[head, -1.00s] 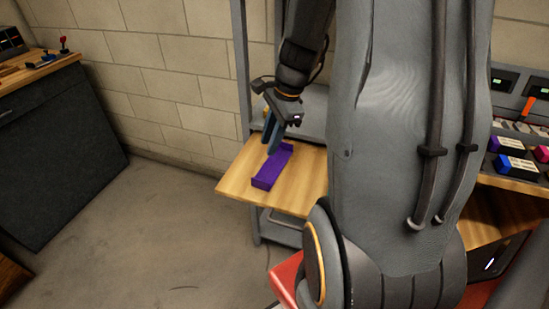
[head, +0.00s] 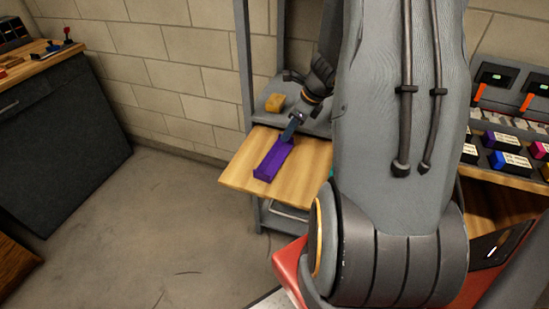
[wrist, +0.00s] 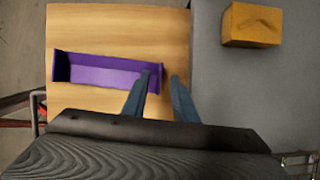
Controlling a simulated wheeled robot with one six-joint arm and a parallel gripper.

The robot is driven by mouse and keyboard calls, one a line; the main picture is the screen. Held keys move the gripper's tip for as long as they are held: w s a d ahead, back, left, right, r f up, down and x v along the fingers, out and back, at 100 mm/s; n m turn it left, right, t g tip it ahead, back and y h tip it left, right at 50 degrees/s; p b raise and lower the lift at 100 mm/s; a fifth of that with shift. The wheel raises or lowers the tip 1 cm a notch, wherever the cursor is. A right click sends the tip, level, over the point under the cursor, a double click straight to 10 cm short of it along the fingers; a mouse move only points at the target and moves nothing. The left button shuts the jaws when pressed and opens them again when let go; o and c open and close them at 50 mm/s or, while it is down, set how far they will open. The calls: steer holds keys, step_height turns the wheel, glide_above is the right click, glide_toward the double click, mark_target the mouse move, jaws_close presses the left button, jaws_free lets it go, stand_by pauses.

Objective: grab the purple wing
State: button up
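The purple wing (head: 272,160) lies on a wooden board (head: 238,172) in the head view. It is a long shallow piece with raised end plates. In the wrist view the wing (wrist: 95,68) stretches left to right on the board, with its right end near my fingers. My gripper (wrist: 161,77) is open. Its left finger overlaps the wing's right part in the picture and its right finger is just beyond the right end plate, so that end plate shows between the fingers. In the head view my gripper (head: 290,132) is at the wing's far end. I cannot tell whether the fingers touch it.
An orange-yellow block (head: 275,103) sits on the grey surface behind the board; it also shows in the wrist view (wrist: 251,25). A grey shelf post (head: 243,60) stands at left. A workbench (head: 60,120) is far left, with open floor between. Coloured boxes (head: 510,162) sit at right.

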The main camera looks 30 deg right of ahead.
steer(key=shift+w+a+f, duration=0.1)
steer(key=shift+w+f, duration=0.05)
steer(key=shift+f, duration=0.3)
jaws_close()
